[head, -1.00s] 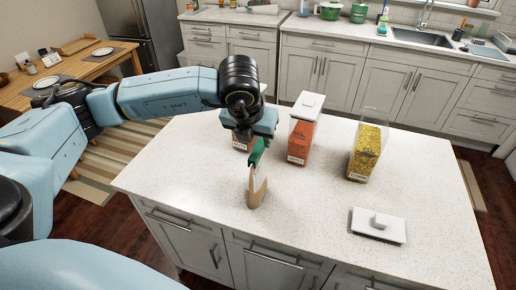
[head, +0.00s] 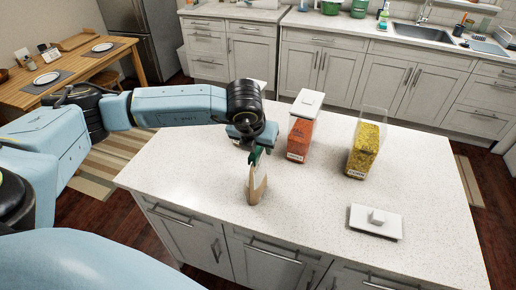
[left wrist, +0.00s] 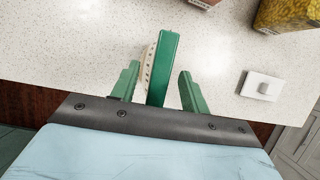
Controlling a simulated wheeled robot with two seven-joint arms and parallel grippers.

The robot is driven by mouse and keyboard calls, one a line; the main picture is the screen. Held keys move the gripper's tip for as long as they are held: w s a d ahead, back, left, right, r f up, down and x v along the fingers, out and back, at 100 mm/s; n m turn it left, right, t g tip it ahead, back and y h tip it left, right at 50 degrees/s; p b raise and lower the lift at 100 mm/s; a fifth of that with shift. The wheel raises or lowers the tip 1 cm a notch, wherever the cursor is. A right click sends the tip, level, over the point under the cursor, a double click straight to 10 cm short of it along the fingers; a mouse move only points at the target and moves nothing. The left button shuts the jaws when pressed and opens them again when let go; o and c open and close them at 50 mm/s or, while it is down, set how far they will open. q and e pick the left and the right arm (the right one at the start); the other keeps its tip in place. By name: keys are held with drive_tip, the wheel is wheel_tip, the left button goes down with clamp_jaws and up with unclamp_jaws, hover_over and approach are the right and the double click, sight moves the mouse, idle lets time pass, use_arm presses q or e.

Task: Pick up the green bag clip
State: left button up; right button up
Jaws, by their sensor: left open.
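The green bag clip (left wrist: 163,68) is a long green bar in the left wrist view, on the top of an upright tan bag (head: 257,187). The bag stands near the front of the white island counter. My left gripper (head: 256,152) is over the top of the bag, pointing down. In the left wrist view its two green fingers (left wrist: 160,82) are open, one on each side of the clip, with a gap to the right finger. In the head view the clip is mostly hidden by the gripper. My right gripper is not in view.
An orange-filled container (head: 300,137) with a white lid stands behind the bag. An open container of yellow corn (head: 363,152) stands to the right. A loose white lid (head: 376,222) lies at the front right. The counter (head: 310,205) between them is clear.

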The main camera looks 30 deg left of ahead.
use_arm(q)
drive_tip(key=shift+f+b, duration=0.2)
drive_tip(key=shift+b, duration=0.25)
drive_tip(key=shift+c, duration=0.2)
clamp_jaws()
idle(0.4)
